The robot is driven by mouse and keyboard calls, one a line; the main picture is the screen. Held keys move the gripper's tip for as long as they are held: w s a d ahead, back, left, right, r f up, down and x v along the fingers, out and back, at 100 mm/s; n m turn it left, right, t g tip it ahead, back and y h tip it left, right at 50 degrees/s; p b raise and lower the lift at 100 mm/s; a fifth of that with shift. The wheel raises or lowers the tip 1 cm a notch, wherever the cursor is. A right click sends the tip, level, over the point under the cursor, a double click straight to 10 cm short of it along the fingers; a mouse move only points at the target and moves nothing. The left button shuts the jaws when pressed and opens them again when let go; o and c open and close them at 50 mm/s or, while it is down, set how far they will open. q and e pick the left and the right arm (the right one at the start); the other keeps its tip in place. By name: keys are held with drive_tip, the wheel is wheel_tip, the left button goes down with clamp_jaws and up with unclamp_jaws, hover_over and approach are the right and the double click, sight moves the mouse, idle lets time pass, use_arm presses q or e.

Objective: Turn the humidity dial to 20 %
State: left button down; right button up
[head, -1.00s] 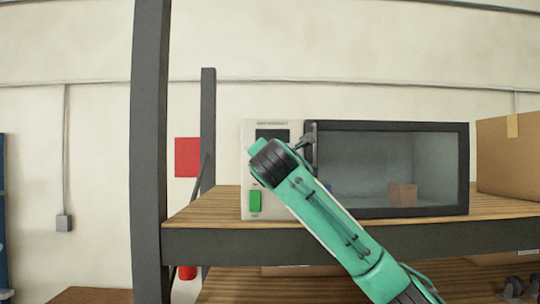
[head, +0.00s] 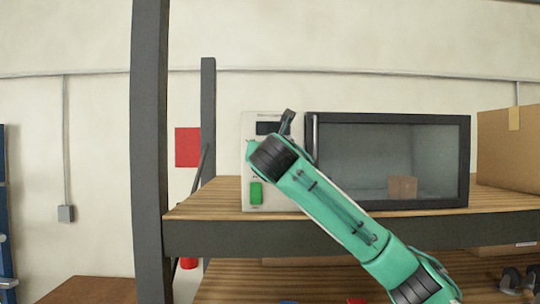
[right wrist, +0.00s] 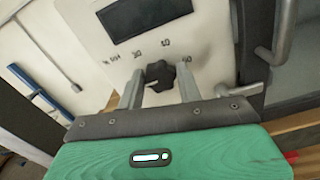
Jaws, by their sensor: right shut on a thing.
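The humidity dial is a small dark lobed knob (right wrist: 160,73) on the pale control panel (right wrist: 205,30), seen in the right wrist view. Printed numbers stand around it; 30 and 40 look readable, but the pointer's setting cannot be made out. My right gripper (right wrist: 160,85) is shut on the knob, with one finger on either side. In the head view my green right arm (head: 335,215) reaches up from the lower right, and its wrist hides the dial and fingers. My left gripper is not in view.
The cabinet has a dark display (head: 268,128), a green switch (head: 256,193) and a dark-framed glass door (head: 390,118) with a door handle (right wrist: 285,30) close right of the gripper. A cardboard box (head: 510,150) stands to the right. A shelf post (head: 150,150) stands left.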

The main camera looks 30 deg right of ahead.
drive_tip(key=shift+w+f, duration=0.1)
drive_tip(key=shift+f, duration=0.2)
drive_tip(key=o, duration=0.8)
drive_tip(key=shift+o, duration=0.9)
drive_tip(key=shift+r, duration=0.2)
drive_tip(key=b+v, duration=0.7)
drive_tip(key=v, duration=0.7)
drive_tip(key=shift+d+f, duration=0.1)
